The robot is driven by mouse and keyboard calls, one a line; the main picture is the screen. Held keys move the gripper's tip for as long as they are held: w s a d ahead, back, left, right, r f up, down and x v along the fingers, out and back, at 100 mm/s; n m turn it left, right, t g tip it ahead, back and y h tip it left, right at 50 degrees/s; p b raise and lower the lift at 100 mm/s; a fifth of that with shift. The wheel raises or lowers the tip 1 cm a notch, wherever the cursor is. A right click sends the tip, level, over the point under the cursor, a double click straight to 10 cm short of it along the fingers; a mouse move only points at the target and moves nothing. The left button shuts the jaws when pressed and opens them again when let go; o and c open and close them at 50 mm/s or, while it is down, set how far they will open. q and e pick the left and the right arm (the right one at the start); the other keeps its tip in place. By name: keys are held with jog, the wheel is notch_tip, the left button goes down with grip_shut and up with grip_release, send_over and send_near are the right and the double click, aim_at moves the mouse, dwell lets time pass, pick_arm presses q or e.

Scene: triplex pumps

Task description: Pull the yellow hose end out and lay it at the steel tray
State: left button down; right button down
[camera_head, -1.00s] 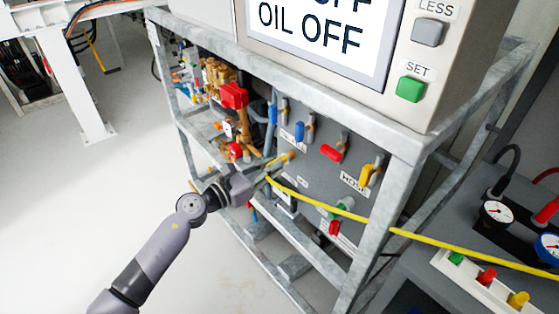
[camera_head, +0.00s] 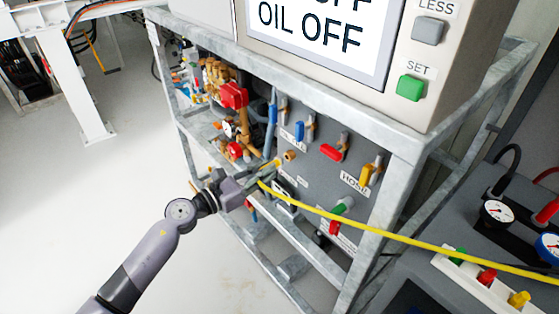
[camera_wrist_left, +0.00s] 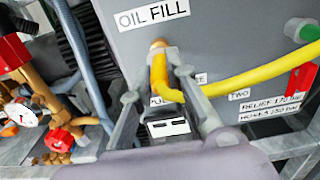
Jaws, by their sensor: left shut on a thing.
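The yellow hose (camera_head: 400,236) runs from the lower right across the front of the grey panel to my left gripper (camera_head: 260,175). My left gripper is shut on the hose end (camera_head: 270,165). In the left wrist view, the yellow hose end (camera_wrist_left: 158,72) sits between the two fingers and bends off to the right. The brass port (camera_head: 290,155) shows bare in the head view, with the hose end apart from it at lower left. In the wrist view the port (camera_wrist_left: 160,43) is just behind the hose end, under the OIL FILL label. I cannot make out a steel tray. My right gripper is out of view.
A galvanised frame (camera_head: 400,150) surrounds the panel, with blue, red and yellow valve handles (camera_head: 333,152) close by. Brass pipework with red knobs (camera_head: 233,95) stands left of the panel. A white rack (camera_head: 485,280) with coloured fittings is at lower right. Open floor (camera_head: 110,190) lies left.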

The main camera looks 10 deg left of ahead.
pick_arm(q)
jog(key=shift+s+a, duration=0.2)
